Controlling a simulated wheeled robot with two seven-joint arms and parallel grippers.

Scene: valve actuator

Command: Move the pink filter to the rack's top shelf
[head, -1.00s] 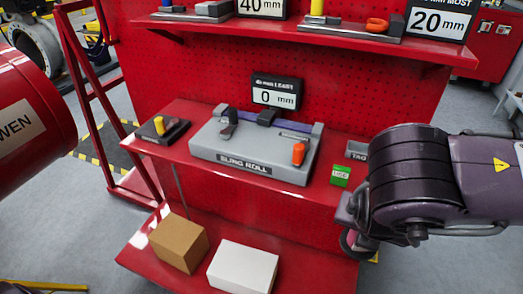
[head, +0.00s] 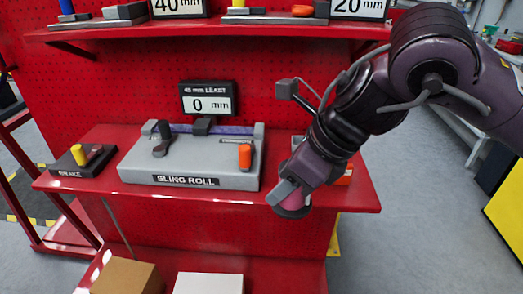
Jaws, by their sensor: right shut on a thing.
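My right gripper (head: 292,192) is at the right part of the middle shelf, in front of its front edge. It is shut on the pink filter (head: 293,201), of which only a small pink part and a dark round rim show under the fingers. The rest of the filter is hidden by the gripper. The red rack's top shelf (head: 215,30) runs across the top of the view, above and behind the gripper. My left gripper is not in view.
The middle shelf (head: 100,190) carries a grey sling roll unit (head: 190,175), a 0 mm display (head: 207,104) and a brake block (head: 82,160). The top shelf holds grey devices and signs (head: 178,6). A brown box (head: 125,277) and white box (head: 208,284) are below.

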